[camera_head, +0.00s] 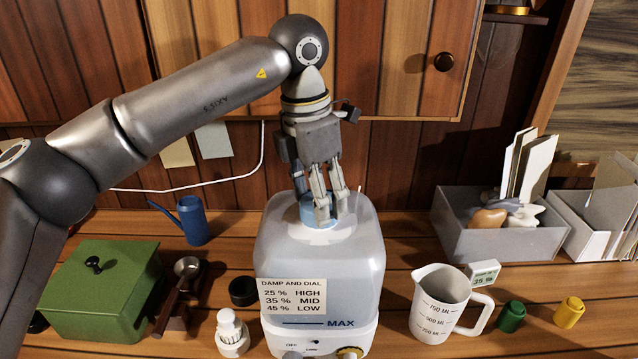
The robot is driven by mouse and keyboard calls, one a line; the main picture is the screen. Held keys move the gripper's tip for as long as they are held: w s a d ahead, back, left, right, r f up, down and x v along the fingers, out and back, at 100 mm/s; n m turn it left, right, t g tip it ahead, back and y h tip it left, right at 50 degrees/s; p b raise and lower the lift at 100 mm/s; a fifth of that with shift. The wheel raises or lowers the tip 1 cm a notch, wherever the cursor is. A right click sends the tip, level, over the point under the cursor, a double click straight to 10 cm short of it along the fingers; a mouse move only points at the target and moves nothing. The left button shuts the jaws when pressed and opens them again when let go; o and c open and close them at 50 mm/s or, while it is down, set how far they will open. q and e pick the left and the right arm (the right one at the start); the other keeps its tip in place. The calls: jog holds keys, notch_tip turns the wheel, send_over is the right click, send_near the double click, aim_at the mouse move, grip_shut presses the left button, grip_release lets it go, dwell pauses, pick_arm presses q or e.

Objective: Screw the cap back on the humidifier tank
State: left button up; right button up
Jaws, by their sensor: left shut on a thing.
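The humidifier tank (320,265) is a translucent white body with a MAX line and a label reading DAMP AND DIAL, standing upright in the middle of the counter. Its base (320,338) has knobs at the front. A blue cap (318,222) is at the top of the tank, over its white neck. My left gripper (332,208) points down from above with its fingers shut around the cap. The fingers hide part of the cap, so I cannot tell whether it is seated on the thread. My right gripper is not in view.
Left stand a green box (98,290), a blue watering can (192,220), a black cap (243,291) and a white brush-like item (231,330). Right are a measuring jug (438,300), green (511,316) and yellow (569,312) small containers, and a grey bin (495,240). Cabinets hang behind.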

pick_arm(q)
jog(key=shift+r+m+p, duration=0.1)
jog(key=shift+m+p, duration=0.4)
jog(key=shift+m, duration=0.6)
jog(key=o, duration=0.8)
jog(key=shift+m, duration=0.3)
jog(key=o, duration=0.5)
